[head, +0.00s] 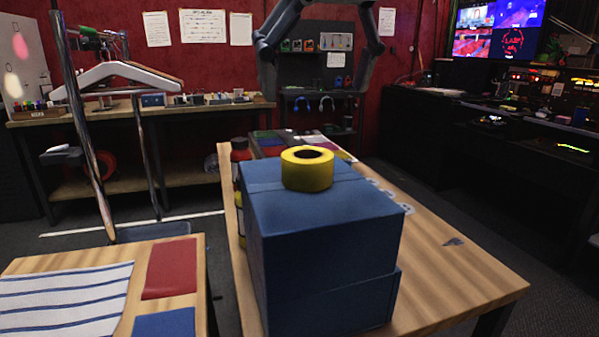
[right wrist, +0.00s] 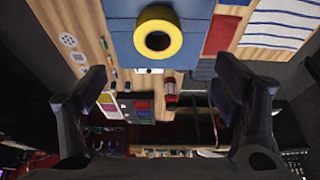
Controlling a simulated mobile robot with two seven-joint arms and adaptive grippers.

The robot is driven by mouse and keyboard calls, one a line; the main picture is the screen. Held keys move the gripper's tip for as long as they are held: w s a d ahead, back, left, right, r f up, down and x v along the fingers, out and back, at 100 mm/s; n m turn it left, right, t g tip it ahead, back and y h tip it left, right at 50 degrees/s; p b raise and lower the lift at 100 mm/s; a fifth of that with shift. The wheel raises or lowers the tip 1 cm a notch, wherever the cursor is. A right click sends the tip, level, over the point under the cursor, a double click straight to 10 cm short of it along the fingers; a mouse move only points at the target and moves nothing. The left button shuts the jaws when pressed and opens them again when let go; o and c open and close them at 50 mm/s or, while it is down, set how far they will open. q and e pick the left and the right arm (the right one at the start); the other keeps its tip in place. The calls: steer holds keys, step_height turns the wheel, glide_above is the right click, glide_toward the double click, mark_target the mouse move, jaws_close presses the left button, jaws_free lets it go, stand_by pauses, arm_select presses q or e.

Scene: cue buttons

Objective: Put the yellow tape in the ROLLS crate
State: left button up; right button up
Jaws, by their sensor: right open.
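The yellow tape (head: 307,177) is a thick roll lying flat on top of a big blue box (head: 325,232) on the wooden table. In the right wrist view the tape (right wrist: 155,14) lies at the top middle, on the blue surface (right wrist: 197,42). My right gripper (head: 318,50) is open and empty; in the head view it hangs above and beyond the tape, and in the right wrist view (right wrist: 165,78) the tape lies outside the fingertips. I see no crate with a readable ROLLS label. My left gripper is not in view.
A dark red bottle (head: 241,152) stands behind the box's left edge. Coloured flat pieces (head: 290,143) lie behind the box. A second table at left carries a striped cloth (head: 65,298) and a red cloth (head: 171,267). The table right of the box is mostly clear.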

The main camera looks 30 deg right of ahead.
mark_target(308, 155)
steer(key=x, duration=0.5)
steer(key=shift+w+d+f, duration=0.15)
steer(key=shift+d+f, duration=0.2)
steer(key=b+x, duration=0.1)
steer(key=x, duration=0.5)
steer(key=shift+a, duration=0.15)
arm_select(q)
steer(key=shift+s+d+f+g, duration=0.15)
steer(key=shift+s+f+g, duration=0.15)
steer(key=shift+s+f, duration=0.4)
arm_select(e)
steer(key=shift+s+r, duration=0.1)
steer(key=shift+s, duration=0.1)
steer(key=c, duration=1.4)
